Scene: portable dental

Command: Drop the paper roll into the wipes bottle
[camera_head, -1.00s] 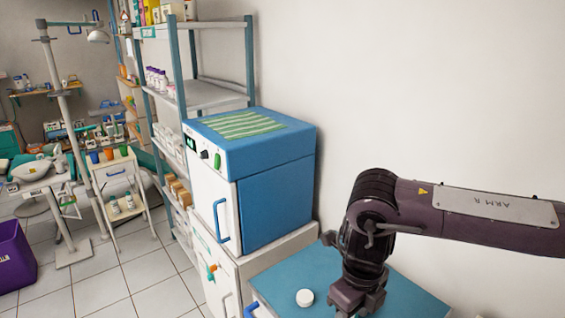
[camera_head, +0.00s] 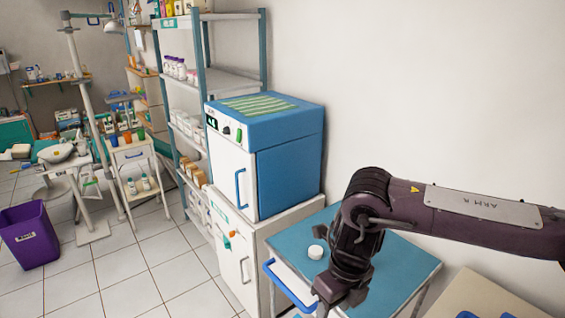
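I cannot make out a paper roll or a wipes bottle for certain. My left gripper is out of view.
The blue-topped cart (camera_head: 400,262) has a blue handle at its front. A blue-and-white cabinet unit (camera_head: 285,165) stands behind it on a white cabinet. Shelves (camera_head: 232,84) stand further back. A purple bin (camera_head: 30,236) is at left. Tiled floor between is clear.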

